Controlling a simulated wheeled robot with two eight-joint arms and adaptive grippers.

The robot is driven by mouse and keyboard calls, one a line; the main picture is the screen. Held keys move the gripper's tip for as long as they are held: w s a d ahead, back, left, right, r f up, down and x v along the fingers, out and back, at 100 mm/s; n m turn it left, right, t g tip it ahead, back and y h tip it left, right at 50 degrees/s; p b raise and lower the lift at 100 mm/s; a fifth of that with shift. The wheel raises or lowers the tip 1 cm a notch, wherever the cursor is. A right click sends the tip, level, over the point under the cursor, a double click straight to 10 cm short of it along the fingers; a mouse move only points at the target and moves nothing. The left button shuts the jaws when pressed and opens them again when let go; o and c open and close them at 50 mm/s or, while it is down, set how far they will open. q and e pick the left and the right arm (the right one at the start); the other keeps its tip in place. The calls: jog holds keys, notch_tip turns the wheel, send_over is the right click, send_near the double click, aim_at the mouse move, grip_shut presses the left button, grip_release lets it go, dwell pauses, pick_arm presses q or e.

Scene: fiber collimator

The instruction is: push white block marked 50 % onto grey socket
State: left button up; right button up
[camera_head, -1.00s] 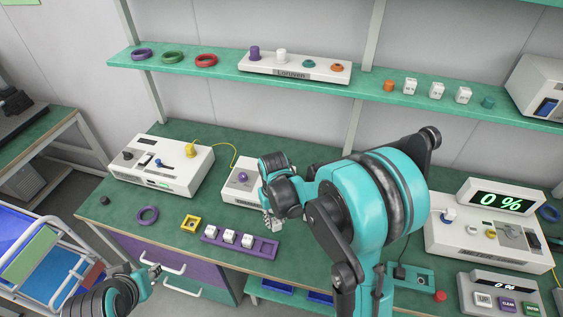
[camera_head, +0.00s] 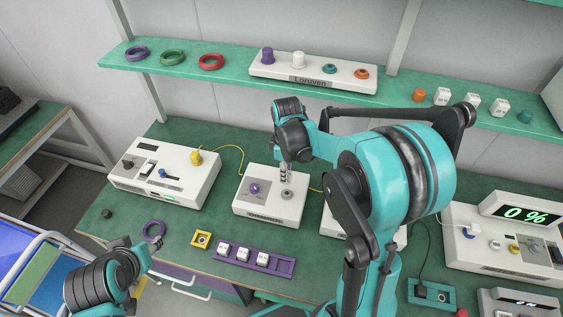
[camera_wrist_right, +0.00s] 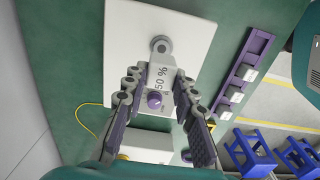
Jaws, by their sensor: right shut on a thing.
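The white block marked 50 % (camera_wrist_right: 161,76) is between the fingers of my right gripper (camera_wrist_right: 160,84) in the right wrist view. The round grey socket (camera_wrist_right: 161,44) is just beyond the block's far end, on the white box (camera_wrist_right: 190,32); I cannot tell whether they touch. In the head view my right gripper (camera_head: 286,176) points down over the grey socket (camera_head: 287,194), close above it, and its fingers mostly hide the block. My left gripper (camera_head: 148,252) is low at the left, away from these things; its jaw opening is unclear.
A purple knob (camera_head: 253,188) stands beside the socket on the same box. A purple tray (camera_head: 286,268) with three white blocks and a yellow socket piece (camera_head: 201,239) lie in front. A white device (camera_head: 190,178) stands left. My right arm hides part of another box.

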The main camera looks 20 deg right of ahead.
jog(key=shift+s, duration=0.2)
jog(key=shift+f, duration=0.1)
jog(key=shift+w+f, duration=0.1)
jog(key=shift+f, duration=0.05)
jog(key=shift+f+b, duration=2.25)
jog(key=shift+f, duration=0.45)
jog(key=shift+f+b, duration=0.55)
jog(key=shift+f, duration=0.05)
jog(key=o, duration=1.1)
jog(key=shift+o, duration=0.3)
jog(key=shift+r, duration=0.15)
